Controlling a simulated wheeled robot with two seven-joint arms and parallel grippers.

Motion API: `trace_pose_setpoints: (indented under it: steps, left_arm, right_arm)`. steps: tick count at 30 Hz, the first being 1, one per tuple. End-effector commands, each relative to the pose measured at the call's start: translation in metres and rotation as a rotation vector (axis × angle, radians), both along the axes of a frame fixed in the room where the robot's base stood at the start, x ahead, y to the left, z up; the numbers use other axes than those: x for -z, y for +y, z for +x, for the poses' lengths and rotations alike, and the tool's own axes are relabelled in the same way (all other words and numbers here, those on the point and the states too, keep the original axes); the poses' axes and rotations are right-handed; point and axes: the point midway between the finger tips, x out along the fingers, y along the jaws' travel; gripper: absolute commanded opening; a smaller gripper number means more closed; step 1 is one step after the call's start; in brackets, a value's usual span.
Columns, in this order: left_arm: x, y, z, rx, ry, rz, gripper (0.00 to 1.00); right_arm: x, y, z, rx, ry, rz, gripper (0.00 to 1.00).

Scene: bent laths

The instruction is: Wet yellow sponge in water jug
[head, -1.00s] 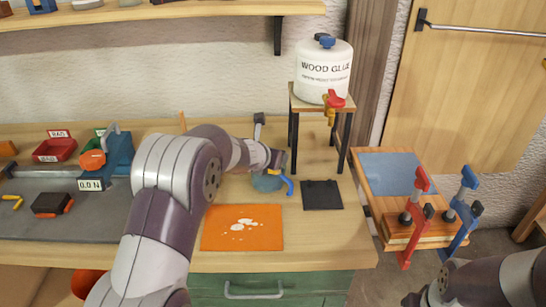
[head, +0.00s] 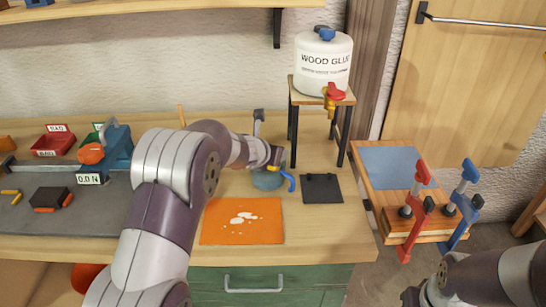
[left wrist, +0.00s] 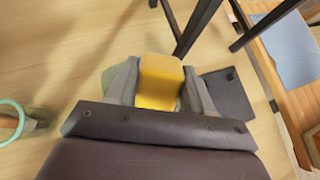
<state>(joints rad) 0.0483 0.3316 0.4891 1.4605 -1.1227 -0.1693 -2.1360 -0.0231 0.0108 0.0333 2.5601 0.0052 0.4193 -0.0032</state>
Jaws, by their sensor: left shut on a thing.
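The yellow sponge (left wrist: 160,80) is held between the two fingers of my left gripper (left wrist: 160,88) in the left wrist view. Pale green shows beside and below the fingers in the left wrist view; I cannot tell whether the sponge touches the jug or water.
A black plate (head: 321,188) lies right of the jug and an orange mat (head: 242,221) in front. The glue tank's stand (head: 345,139) rises behind. A green-rimmed vessel (left wrist: 12,112) shows at the left wrist view's left edge. Red and blue clamps (head: 418,215) stand at the right.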

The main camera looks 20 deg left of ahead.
Motion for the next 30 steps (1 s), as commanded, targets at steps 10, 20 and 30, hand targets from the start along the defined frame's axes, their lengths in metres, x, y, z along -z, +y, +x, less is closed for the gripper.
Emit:
trace_pose_setpoints:
  steps: [10, 20, 30]
  left_arm:
    - [-0.048, 0.0, 0.001, 0.0, -0.006, -0.001, 0.27]
    - [-0.062, 0.0, 0.001, -0.001, -0.006, -0.002, 0.27]
    - [-0.062, 0.0, 0.001, -0.001, -0.007, -0.002, 0.27]
  right_arm:
    - [-0.043, 0.0, 0.0, 0.0, 0.0, 0.0, 0.43]
    - [-0.055, 0.0, 0.0, 0.0, 0.0, 0.0, 0.43]
    - [-0.055, 0.0, 0.0, 0.0, 0.0, 0.0, 0.43]
